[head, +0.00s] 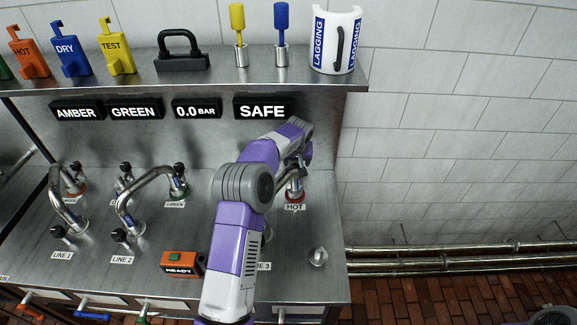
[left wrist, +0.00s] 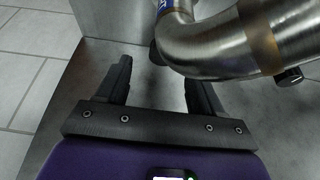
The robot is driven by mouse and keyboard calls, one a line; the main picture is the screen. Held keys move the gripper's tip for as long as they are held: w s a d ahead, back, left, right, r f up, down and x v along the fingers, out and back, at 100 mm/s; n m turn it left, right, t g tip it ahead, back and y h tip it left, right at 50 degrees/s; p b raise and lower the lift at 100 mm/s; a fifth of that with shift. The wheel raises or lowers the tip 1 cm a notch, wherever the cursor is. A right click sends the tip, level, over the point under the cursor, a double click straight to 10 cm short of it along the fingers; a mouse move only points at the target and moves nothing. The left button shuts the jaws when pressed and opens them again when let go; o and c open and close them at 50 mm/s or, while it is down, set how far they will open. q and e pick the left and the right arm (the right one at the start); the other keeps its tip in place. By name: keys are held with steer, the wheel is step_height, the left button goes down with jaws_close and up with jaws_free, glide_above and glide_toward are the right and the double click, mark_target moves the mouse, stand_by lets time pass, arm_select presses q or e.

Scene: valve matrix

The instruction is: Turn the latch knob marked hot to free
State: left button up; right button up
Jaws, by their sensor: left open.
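The HOT label (head: 295,207) sits on the steel bench below a port with a red ring (head: 296,196). A metal fitting (head: 295,184) rises from that port. My left gripper (head: 304,164) is just above and behind it, partly hidden by my own purple arm. In the left wrist view my left gripper (left wrist: 158,76) is open, its two dark fingers apart with nothing clearly between them. A bent steel pipe (left wrist: 215,50) fills the upper right there, close to the right finger. A dark knob (left wrist: 157,54) shows beside the pipe; I cannot tell its marking or turn.
Bent pipes for LINE 1 (head: 62,205) and LINE 2 (head: 130,205) stand to the left. An orange READY box (head: 183,264) is on the bench front. A shelf (head: 210,84) with coloured tags, brushes and a LAGGING shell (head: 336,42) runs above. The bench's right edge is near.

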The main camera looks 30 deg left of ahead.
mark_target(295, 167)
arm_select(q)
steer(key=shift+x, duration=2.3)
steer(key=shift+s+a, duration=0.2)
steer(key=shift+c, duration=0.5)
